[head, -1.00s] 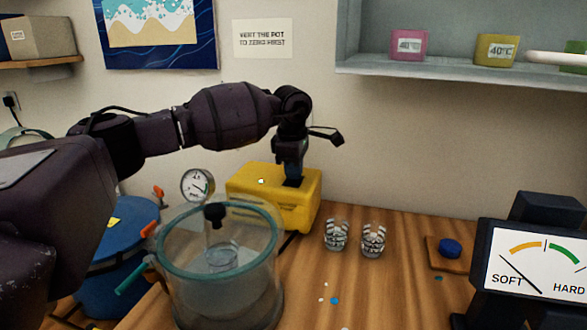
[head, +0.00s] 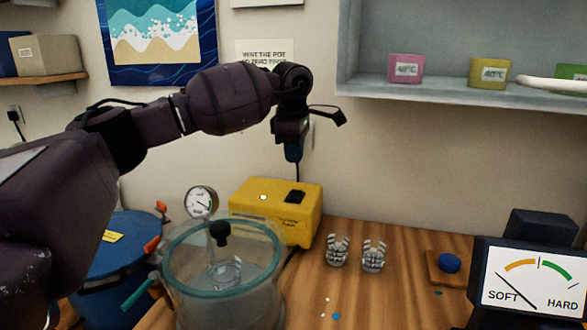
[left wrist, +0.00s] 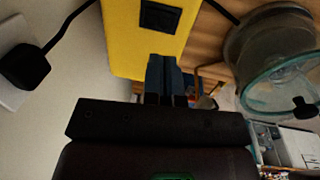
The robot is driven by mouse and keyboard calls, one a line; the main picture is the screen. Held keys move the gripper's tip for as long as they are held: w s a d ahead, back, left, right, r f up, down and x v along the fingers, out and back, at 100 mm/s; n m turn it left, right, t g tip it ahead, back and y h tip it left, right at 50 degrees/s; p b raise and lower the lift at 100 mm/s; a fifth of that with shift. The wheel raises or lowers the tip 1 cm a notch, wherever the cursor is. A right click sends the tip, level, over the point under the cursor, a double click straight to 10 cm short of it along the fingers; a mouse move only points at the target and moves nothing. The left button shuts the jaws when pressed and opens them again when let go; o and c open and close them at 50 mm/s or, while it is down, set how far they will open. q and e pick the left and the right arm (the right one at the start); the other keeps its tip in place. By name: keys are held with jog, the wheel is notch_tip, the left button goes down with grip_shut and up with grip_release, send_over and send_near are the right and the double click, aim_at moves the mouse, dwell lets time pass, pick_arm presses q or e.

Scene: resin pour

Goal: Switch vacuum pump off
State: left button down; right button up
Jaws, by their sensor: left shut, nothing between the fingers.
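The vacuum pump (head: 262,212) is a yellow box at the back of the wooden bench, against the wall. Its black rocker switch (head: 294,197) sits on top toward the right; which way it is pressed is too small to tell. The switch also shows in the left wrist view (left wrist: 160,17). My left gripper (head: 293,158) is shut and empty, pointing down above the switch and clear of it. Its blue fingertips show closed together in the left wrist view (left wrist: 163,68). My right gripper is not in view.
A clear pot (head: 222,275) with a teal rim stands in front of the pump. A gauge (head: 201,202) stands beside the pump. Two small glasses (head: 337,251) stand to the right. A dial display (head: 530,277) is at far right. The bench between is mostly free.

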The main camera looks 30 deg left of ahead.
pick_arm(q)
jog(key=shift+s+r, duration=0.1)
jog(key=shift+r, duration=0.7)
